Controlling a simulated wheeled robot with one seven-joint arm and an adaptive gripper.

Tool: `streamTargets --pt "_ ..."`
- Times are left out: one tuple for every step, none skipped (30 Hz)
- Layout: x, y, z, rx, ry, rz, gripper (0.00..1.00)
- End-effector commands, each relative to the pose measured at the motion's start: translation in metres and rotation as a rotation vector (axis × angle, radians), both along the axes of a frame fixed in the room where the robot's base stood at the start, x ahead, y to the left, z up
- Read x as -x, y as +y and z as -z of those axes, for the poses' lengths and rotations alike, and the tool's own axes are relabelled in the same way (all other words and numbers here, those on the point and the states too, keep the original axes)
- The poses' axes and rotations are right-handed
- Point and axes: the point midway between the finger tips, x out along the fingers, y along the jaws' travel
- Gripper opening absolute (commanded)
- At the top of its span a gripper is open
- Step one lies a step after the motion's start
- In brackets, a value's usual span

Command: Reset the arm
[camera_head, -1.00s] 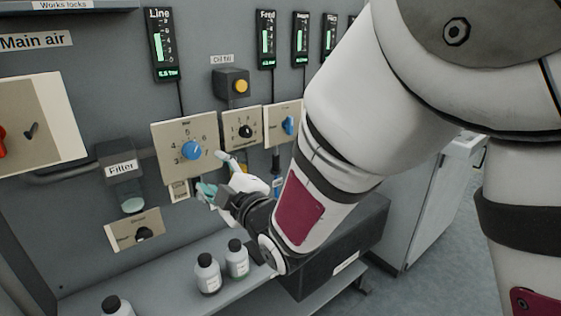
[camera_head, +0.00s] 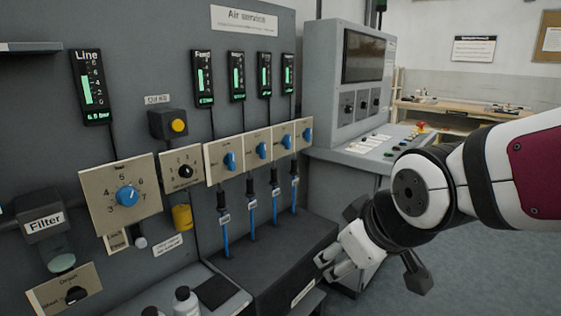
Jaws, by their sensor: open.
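My arm reaches in from the right edge. My gripper (camera_head: 335,270) hangs in front of the dark box at the lower centre, clear of the knobs on the panel. It is open and I see nothing between its fingers. The large blue knob (camera_head: 128,196) on its beige plate is at the left and points a little past 5. A black knob (camera_head: 186,171) sits to its right. A row of blue valve handles (camera_head: 262,150) continues to the right.
The grey air panel (camera_head: 150,20) carries lit gauges (camera_head: 86,88). A dark box (camera_head: 265,262) holds blue hoses. A control console (camera_head: 345,95) and a wooden bench (camera_head: 460,118) are behind. Grey floor is free at the lower right.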

Motion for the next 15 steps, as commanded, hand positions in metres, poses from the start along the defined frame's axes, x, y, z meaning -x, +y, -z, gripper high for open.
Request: streamTargets --pt "0.024 -0.020 -0.001 -0.013 0.058 0.076 0.54" --pt "0.038 -0.029 0.000 -0.019 0.099 0.119 0.54" --pt "0.057 -0.040 0.001 -0.028 0.149 0.173 0.54" --pt "0.071 -0.047 0.003 -0.033 0.184 0.211 0.54" --pt "0.085 -0.053 0.004 -0.038 0.218 0.246 0.54" --pt "0.101 -0.060 0.005 -0.043 0.259 0.290 0.54" --pt "0.113 -0.064 0.006 -0.046 0.286 0.320 0.54" --pt "0.124 -0.068 0.007 -0.051 0.313 0.350 0.54" --pt "0.138 -0.072 0.008 -0.056 0.345 0.386 0.54" --pt "0.148 -0.075 0.008 -0.059 0.370 0.411 0.54" --pt "0.158 -0.077 0.009 -0.063 0.391 0.436 0.54" --pt "0.170 -0.080 0.010 -0.067 0.418 0.468 0.54" --pt "0.179 -0.082 0.010 -0.070 0.439 0.491 0.54" --pt "0.188 -0.083 0.010 -0.072 0.458 0.514 0.54" --pt "0.200 -0.085 0.011 -0.075 0.485 0.543 0.54"
